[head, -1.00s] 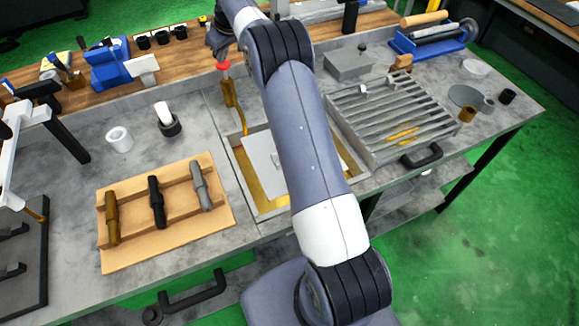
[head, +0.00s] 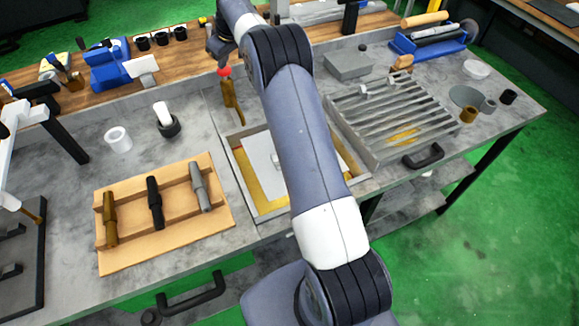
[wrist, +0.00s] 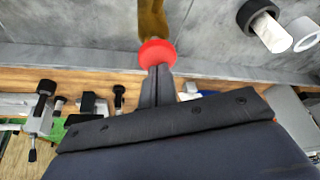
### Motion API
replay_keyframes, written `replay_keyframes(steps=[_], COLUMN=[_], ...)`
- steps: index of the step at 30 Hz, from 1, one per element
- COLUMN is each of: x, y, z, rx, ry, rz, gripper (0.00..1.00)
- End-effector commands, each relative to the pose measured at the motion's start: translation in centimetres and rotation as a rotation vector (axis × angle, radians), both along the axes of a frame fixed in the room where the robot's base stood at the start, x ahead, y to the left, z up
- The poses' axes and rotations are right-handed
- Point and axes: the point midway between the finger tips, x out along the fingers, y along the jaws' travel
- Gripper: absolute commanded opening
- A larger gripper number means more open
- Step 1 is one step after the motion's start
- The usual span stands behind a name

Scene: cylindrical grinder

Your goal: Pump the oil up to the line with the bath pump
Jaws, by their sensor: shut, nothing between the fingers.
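The bath pump (head: 230,98) is a brass-coloured upright piece with a red knob (head: 224,71) on top, at the back left corner of the oil bath (head: 237,178). Yellow oil (head: 273,187) shows in the bath around a pale grey plate (head: 262,155). My gripper (head: 222,63) is shut and empty, with its fingertips at the top of the red knob. In the wrist view the shut fingers (wrist: 157,82) point at the red knob (wrist: 156,53) and appear to touch it. My arm hides the right part of the bath. I cannot make out the line.
A slatted grey tray (head: 393,115) stands right of the bath. A wooden rack (head: 168,228) with several handled tools lies at the front left. A white ring (head: 119,139) and a dark cup with a white piece (head: 167,122) stand behind it. A wooden shelf borders the back.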

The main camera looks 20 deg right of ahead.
Motion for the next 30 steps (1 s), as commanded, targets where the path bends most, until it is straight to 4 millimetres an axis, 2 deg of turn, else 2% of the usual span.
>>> replay_keyframes(steps=[24,30], x=[0.0,0.0], y=[0.0,0.0], z=[4.7,5.1], rx=[0.0,0.0], ry=[0.001,0.001], rz=[0.0,0.0], gripper=[0.0,0.0])
